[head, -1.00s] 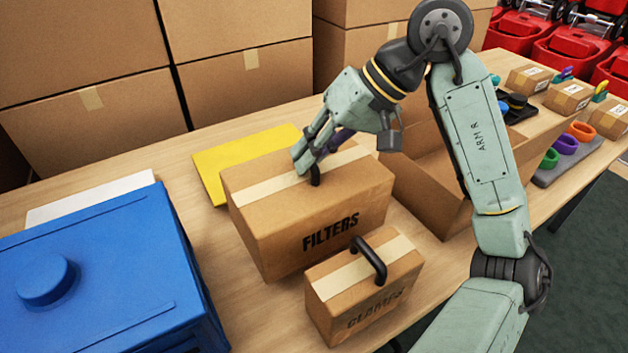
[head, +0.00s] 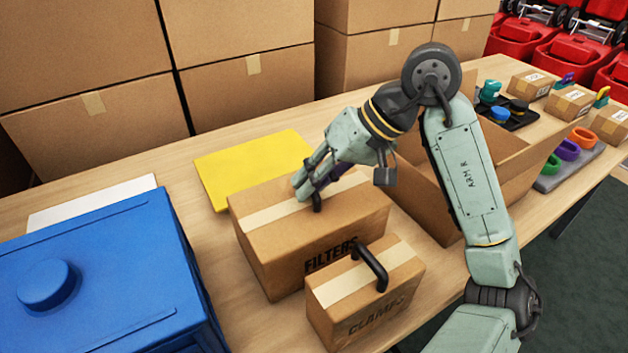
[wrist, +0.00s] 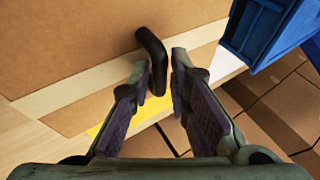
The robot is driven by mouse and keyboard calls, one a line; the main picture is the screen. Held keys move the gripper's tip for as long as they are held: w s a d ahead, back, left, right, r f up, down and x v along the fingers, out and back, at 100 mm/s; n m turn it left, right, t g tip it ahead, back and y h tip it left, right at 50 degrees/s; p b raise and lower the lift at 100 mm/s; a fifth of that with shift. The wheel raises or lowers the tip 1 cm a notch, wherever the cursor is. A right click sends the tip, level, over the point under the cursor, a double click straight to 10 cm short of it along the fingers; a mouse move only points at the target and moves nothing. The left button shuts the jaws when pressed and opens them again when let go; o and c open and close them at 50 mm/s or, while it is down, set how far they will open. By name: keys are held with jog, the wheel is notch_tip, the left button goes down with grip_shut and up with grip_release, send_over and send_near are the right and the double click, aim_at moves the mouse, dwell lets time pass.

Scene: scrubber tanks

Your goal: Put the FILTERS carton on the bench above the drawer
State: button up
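The FILTERS carton (head: 300,225) is a brown box with a pale tape strip and a black top handle. It appears to stand on the wooden bench (head: 215,240), behind the CLAMPS carton (head: 365,300), which covers part of its label. My gripper (head: 310,195) is at the handle from above. In the wrist view the handle (wrist: 153,60) of the FILTERS carton lies between my fingers (wrist: 162,75). A gap shows between the handle and the right finger, so the gripper looks open around it. I cannot make out a drawer.
A blue chest (head: 90,265) stands at the left. A yellow sheet (head: 250,165) lies behind the FILTERS carton, and an open box (head: 480,190) stands to its right. Stacked cartons (head: 80,60) line the back. Small parcels and coloured rings (head: 567,149) are at the far right.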

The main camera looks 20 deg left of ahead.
jog(key=shift+o, duration=1.2)
jog(key=shift+r, duration=0.1)
jog(key=shift+r+p, duration=0.2)
jog(key=shift+p, duration=0.15)
jog(key=b+v, duration=0.1)
jog(key=v, duration=1)
jog(key=shift+d+r+b, duration=0.25)
jog(key=shift+d+b, duration=0.1)
jog(key=shift+b, duration=0.05)
jog(key=shift+a, duration=0.15)
